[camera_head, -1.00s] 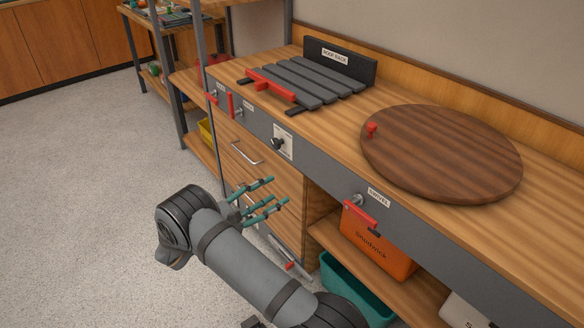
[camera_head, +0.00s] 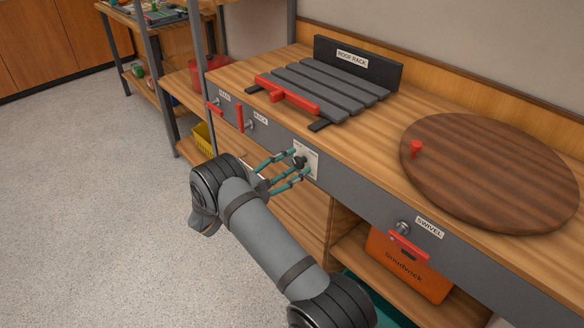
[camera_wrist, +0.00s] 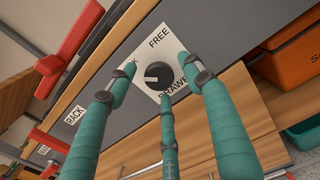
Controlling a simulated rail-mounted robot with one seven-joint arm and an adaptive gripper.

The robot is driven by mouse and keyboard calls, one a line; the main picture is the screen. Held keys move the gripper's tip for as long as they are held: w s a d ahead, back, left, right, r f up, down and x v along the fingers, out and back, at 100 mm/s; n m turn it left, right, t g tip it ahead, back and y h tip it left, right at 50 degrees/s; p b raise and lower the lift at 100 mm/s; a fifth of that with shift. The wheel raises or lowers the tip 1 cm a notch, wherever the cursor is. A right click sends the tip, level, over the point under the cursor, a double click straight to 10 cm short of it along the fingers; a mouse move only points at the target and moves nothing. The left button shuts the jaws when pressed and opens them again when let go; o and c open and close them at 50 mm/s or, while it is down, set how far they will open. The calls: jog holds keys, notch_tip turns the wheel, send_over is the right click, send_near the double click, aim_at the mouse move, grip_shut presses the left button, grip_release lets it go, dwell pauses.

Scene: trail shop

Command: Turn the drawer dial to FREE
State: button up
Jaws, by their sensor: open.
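The drawer dial (camera_wrist: 158,75) is a dark round knob on a white plate (camera_wrist: 165,42). In the wrist view the plate reads FREE at its upper end and DRAWER at its lower end; a third word at the left is partly hidden by a finger. In the head view the dial (camera_head: 299,161) sits on the grey front panel below the roof rack. My gripper (camera_head: 294,165) has teal fingers, spread open in front of the dial. In the wrist view the gripper (camera_wrist: 160,85) has its fingers around the dial's sides and below it; contact cannot be told.
A red lever by the RACK label (camera_head: 239,119) is left of the dial. A red SWIVEL handle (camera_head: 408,247) is to the right, above an orange bin (camera_head: 400,270). The round wooden turntable (camera_head: 490,175) and slatted roof rack (camera_head: 325,88) are on the counter.

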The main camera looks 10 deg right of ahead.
jog(key=shift+c, duration=1.4)
jog(key=c, duration=0.7)
jog(key=shift+c, duration=0.8)
